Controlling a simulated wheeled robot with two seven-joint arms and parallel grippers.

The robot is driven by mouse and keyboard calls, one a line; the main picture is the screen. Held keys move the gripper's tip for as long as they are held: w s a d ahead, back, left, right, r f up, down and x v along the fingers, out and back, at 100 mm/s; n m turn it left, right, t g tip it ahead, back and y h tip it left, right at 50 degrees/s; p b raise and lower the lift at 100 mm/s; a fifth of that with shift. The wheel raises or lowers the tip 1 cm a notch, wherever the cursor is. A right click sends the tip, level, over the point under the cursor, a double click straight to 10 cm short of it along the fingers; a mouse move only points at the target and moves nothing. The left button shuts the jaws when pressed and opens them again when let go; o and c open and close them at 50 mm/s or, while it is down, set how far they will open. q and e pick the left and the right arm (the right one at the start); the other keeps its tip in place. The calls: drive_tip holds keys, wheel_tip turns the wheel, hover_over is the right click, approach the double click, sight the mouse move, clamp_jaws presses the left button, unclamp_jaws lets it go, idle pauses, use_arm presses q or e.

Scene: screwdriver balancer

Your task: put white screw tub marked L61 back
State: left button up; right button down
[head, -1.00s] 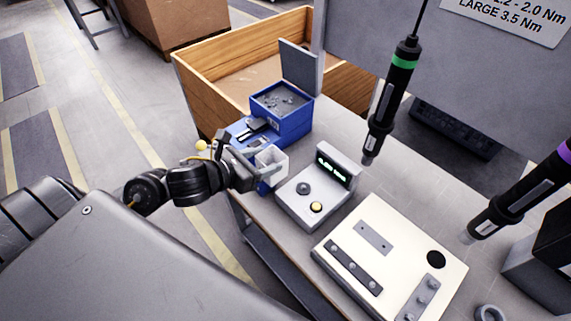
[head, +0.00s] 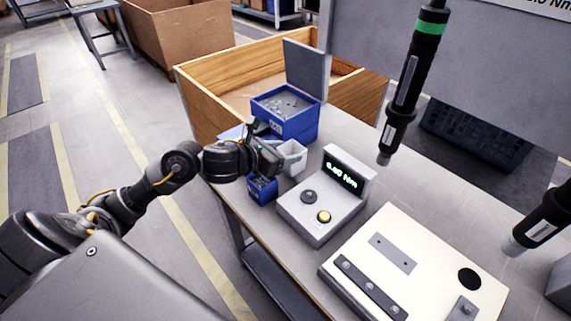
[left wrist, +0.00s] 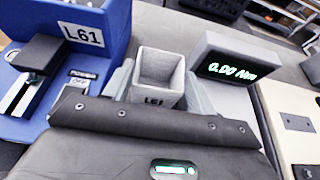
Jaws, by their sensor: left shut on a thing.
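The white screw tub (head: 293,153) is held in my left gripper (head: 280,158), between the blue bin and the torque display. In the left wrist view the tub (left wrist: 158,68) stands upright between the two grey fingers, with L61 on its near face; its open top shows and it looks empty. A blue bin (head: 296,126) of loose metal pieces is behind it. In the left wrist view a blue unit (left wrist: 115,20) to the left carries a white L61 label. I cannot tell whether the tub touches the table. My right gripper is out of view.
A smaller blue bin (head: 262,191) sits just below my left gripper at the table edge. The torque display box (head: 322,212) is close on the right. A green-banded screwdriver (head: 408,85) hangs to the right. A cream fixture plate (head: 420,255) lies in front.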

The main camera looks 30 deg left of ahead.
use_arm(q)
drive_tip(key=shift+w+f, duration=0.35)
drive_tip(key=f, duration=0.3)
drive_tip(key=shift+w+a+f, duration=0.1)
drive_tip(key=shift+w+f, duration=0.1)
drive_tip(key=shift+f, duration=0.05)
drive_tip(key=shift+f, duration=0.1)
drive_tip(key=shift+f+b, duration=0.1)
drive_tip(key=shift+b, duration=0.25)
drive_tip(key=o, duration=1.6)
drive_tip(key=shift+c, duration=0.2)
